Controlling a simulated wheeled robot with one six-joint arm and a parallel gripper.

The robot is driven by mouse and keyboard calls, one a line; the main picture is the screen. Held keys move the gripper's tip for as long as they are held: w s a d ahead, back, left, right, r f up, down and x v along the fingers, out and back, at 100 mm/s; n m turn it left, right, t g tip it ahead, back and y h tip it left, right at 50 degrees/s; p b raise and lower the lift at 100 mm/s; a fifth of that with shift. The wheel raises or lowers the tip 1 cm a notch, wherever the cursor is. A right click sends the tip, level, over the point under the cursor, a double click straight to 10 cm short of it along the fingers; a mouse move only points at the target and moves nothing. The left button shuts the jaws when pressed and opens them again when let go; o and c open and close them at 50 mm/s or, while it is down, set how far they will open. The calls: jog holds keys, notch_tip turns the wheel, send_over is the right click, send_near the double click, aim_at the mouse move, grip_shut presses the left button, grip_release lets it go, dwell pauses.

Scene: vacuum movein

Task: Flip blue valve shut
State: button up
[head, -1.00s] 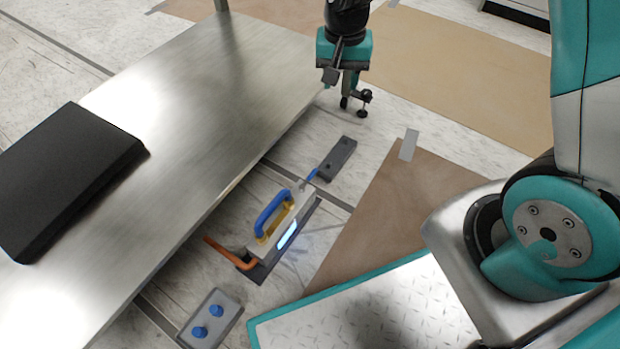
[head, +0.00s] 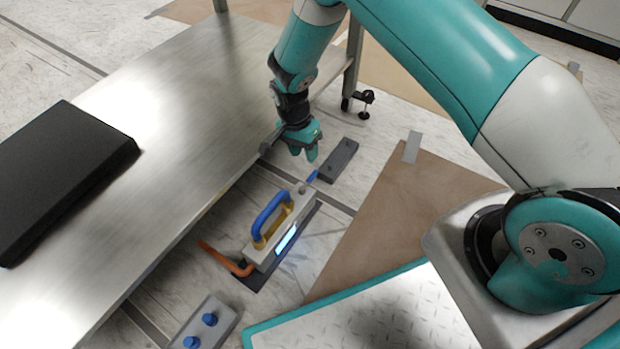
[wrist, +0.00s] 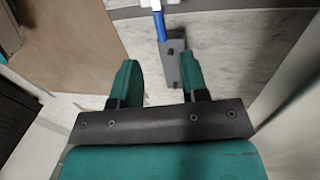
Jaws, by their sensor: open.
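The blue valve lever (head: 312,176) is at the far end of a grey device with a blue and yellow handle (head: 270,214), low beside the metal table. In the wrist view the blue lever (wrist: 162,26) shows at the top, between the lines of my fingers and beyond their tips. My gripper (head: 304,154) points down, above and a little beyond the lever in the head view, apart from it. In the wrist view my gripper (wrist: 160,72) is open, its teal fingers spread with nothing held. A dark grey block (head: 339,160) lies beside the lever.
The metal table (head: 190,90) stands close on the left, its edge near my gripper, with a black slab (head: 65,178) on it. An orange pipe (head: 226,258) and a plate with blue knobs (head: 204,325) lie nearer. Brown sheeting (head: 400,205) covers floor on the right.

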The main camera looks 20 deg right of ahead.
aim_at(309, 181)
jog(key=f+b, duration=0.1)
jog(key=f, duration=0.2)
jog(key=s+f+b, duration=0.1)
jog(key=f, duration=0.1)
jog(key=d+f+b, duration=0.1)
jog(key=f+b, duration=0.1)
jog(key=f, duration=0.1)
jog(key=shift+s+f, duration=0.2)
jog(key=shift+f, duration=0.1)
grip_shut()
